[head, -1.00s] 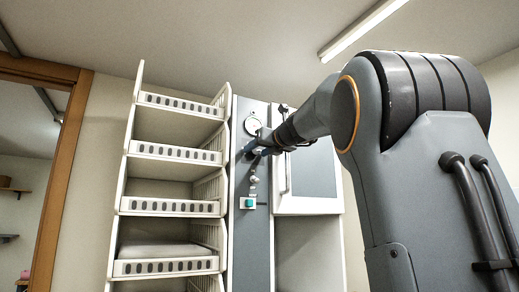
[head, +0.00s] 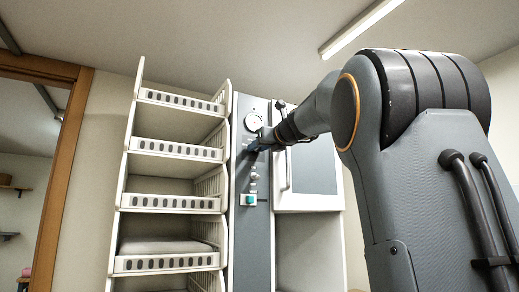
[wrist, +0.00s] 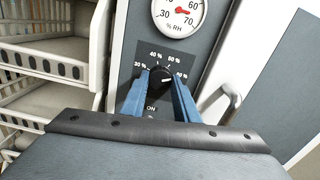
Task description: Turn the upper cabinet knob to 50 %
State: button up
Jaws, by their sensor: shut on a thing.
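The upper cabinet knob (wrist: 160,76) is black and round with a white mark, on a dark plate on the grey panel. Labels from 30 % to 60 % arc around it. The mark points to the right side, toward 60 %; its exact reading is hard to tell. My gripper (head: 255,147) is at the panel below the gauge. In the wrist view, its two blue fingers are shut on the knob, one at each side. In the head view, the gripper hides the knob.
A round % RH gauge (wrist: 178,14) sits just above the knob. A teal button (head: 249,200) and smaller controls are lower on the panel. A white shelf rack (head: 170,205) stands close at left. A cabinet door with a handle (head: 288,170) is at right.

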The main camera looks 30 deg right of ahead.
jog(key=n+b, duration=0.1)
jog(key=n, duration=0.2)
jog(key=shift+n, duration=0.3)
jog(key=shift+n+b, duration=0.8)
jog(key=shift+n, duration=1.2)
jog(key=o, duration=1.1)
jog(key=shift+c, duration=0.2)
jog(key=s+b, duration=0.3)
jog(key=s, duration=0.4)
jog(key=shift+s+d, duration=0.2)
jog(key=shift+s, duration=0.2)
